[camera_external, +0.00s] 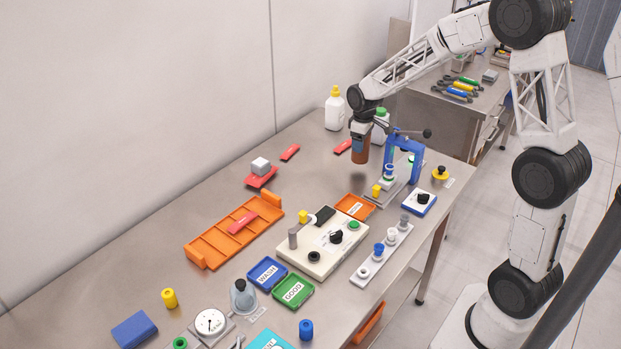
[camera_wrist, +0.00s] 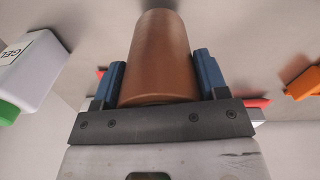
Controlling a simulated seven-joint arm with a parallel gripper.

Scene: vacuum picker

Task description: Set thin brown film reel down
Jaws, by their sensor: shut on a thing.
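The brown film reel (camera_wrist: 160,58) is a plain brown cylinder between the two blue fingers of my gripper (camera_wrist: 160,80) in the wrist view. My gripper is shut on it, with a finger against each side. In the external view the brown reel (camera_external: 360,150) hangs upright below my wrist, above the back part of the steel table. A dark shadow lies on the table below it, with a gap between. My gripper's fingers are hard to make out in the external view.
A blue press frame (camera_external: 403,158) stands close to the right of the reel. White bottles (camera_external: 334,108) stand behind it. Red pieces (camera_external: 290,152) lie to the left. An orange tray (camera_external: 355,207) and a cream control box (camera_external: 323,246) are in front. Bare table (camera_external: 325,175) lies left of the reel.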

